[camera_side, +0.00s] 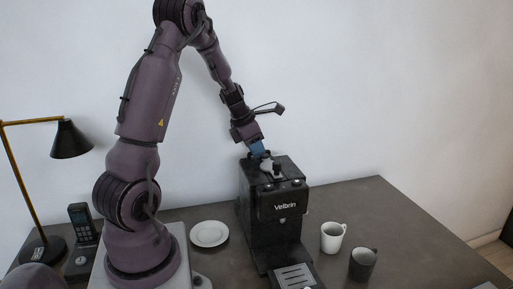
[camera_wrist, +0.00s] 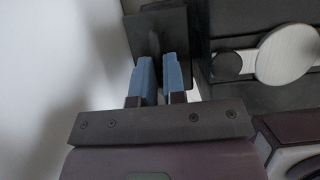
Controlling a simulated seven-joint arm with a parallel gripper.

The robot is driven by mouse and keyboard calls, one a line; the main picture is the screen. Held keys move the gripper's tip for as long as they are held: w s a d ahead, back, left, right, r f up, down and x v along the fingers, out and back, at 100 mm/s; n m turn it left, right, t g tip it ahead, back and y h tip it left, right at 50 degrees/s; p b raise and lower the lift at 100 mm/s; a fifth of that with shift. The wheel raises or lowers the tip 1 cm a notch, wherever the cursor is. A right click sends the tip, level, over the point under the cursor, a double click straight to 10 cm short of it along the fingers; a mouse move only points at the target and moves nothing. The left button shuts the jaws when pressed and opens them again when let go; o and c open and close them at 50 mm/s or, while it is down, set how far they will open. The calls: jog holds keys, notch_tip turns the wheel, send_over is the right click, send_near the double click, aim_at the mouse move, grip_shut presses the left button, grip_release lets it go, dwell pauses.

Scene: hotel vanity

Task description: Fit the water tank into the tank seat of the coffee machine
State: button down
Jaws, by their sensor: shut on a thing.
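The black coffee machine (camera_side: 272,213) stands upright on the table in the side view, its front with the "Velbrin" label facing the camera. Its dark top also shows at the right of the wrist view (camera_wrist: 240,20). My gripper (camera_side: 261,153) is at the machine's back left top edge. In the wrist view, my gripper's blue fingers (camera_wrist: 159,78) are shut on the thin upright grip of a dark, square-topped piece, apparently the water tank (camera_wrist: 176,22). The tank is close beside the machine's body. The tank seat is hidden, so I cannot tell how far in the tank sits.
A white mug (camera_side: 332,238) and a dark mug (camera_side: 362,264) stand right of the machine. A white saucer (camera_side: 209,234) lies at its left. A phone (camera_side: 82,228) and a lamp (camera_side: 70,140) stand far left. The wall is close behind. The table's right side is clear.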

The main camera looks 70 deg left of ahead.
jog(key=c, duration=1.2)
grip_release()
jog(key=shift+f, duration=0.1)
jog(key=shift+s+r, duration=0.1)
jog(key=shift+r, duration=0.4)
jog(key=v, duration=1.1)
jog(key=w+d+r+m, duration=0.1)
jog(key=d+r+m, duration=0.1)
jog(key=d+m, duration=0.75)
jog(key=d+r+m, duration=0.3)
jog(key=d+m, duration=0.6)
jog(key=d, duration=0.1)
jog(key=s+d+m+t, duration=0.1)
jog(key=s+d+m, duration=0.5)
jog(key=d+m, duration=0.5)
jog(key=m, duration=0.6)
jog(key=shift+s+d+f, duration=0.15)
jog(key=shift+d+f, duration=0.1)
jog(key=shift+f, duration=0.15)
